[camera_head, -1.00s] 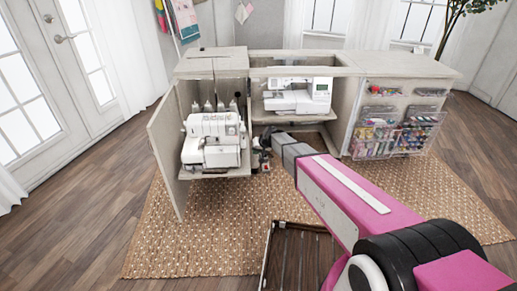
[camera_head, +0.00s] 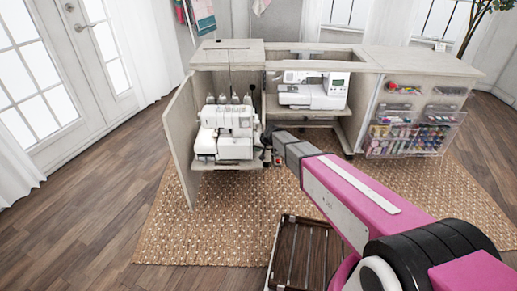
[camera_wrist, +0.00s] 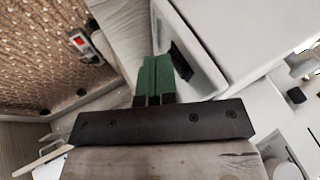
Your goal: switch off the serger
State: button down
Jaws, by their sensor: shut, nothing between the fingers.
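The serger (camera_head: 227,132) is a white machine on the shelf of the cabinet's left bay, behind the open door. In the wrist view its white body (camera_wrist: 235,35) fills the upper right, with a black rocker-like switch (camera_wrist: 181,62) on its side panel. My gripper (camera_wrist: 157,80) has green fingers, closed together with nothing between them. The fingertips are just left of the black switch in the wrist view; I cannot tell whether they touch the panel. In the head view my gripper (camera_head: 269,135) is at the serger's right side, its fingers too small to make out.
The open cabinet door (camera_head: 181,140) stands left of the serger. A white sewing machine (camera_head: 313,90) sits in the middle bay. A small red and grey item (camera_wrist: 86,46) shows at the upper left in the wrist view. A dark slatted crate (camera_head: 303,252) stands on the woven rug.

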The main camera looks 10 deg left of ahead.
jog(key=shift+a+r, duration=0.1)
jog(key=shift+a, duration=0.05)
jog(key=shift+r, duration=0.7)
